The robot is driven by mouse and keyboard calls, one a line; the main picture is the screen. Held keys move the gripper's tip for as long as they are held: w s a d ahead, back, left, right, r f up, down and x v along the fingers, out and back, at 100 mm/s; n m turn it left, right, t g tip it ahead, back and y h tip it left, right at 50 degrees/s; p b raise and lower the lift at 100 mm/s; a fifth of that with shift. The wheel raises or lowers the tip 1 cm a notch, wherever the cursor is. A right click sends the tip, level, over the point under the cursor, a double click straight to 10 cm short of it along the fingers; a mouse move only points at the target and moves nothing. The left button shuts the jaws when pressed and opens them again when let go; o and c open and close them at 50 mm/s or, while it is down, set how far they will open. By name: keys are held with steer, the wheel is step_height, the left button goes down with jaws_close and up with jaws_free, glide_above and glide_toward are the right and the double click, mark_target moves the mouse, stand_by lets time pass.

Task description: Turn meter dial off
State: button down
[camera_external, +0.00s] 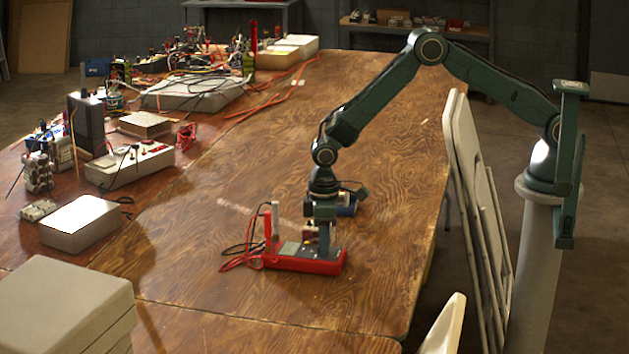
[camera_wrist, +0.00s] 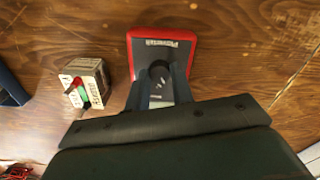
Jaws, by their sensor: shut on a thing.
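The meter (camera_external: 305,261) is a red-cased multimeter with a dark face, lying on the wooden table in the external view. Red and white probes stand at its left end. In the wrist view the meter (camera_wrist: 162,47) lies below my gripper, with a round dark dial (camera_wrist: 159,72) on its face. My gripper (camera_external: 322,246) points straight down onto the meter face; in the wrist view its fingers (camera_wrist: 160,88) sit on both sides of the dial. The gripper is shut on the dial. The dial's marking and part of the face are hidden by the fingers.
A small box with red and green parts (camera_wrist: 85,83) stands close left of the meter in the wrist view. Cables and electronics crowd the table's left side. The table (camera_external: 395,160) is clear to the right and behind.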

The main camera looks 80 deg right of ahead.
steer(key=n, duration=0.5)
steer(key=shift+n, duration=0.4)
steer(key=c, duration=1.2)
jaws_free()
steer(key=shift+r, duration=0.15)
steer(key=shift+r, duration=6.8)
steer(key=shift+r, duration=0.1)
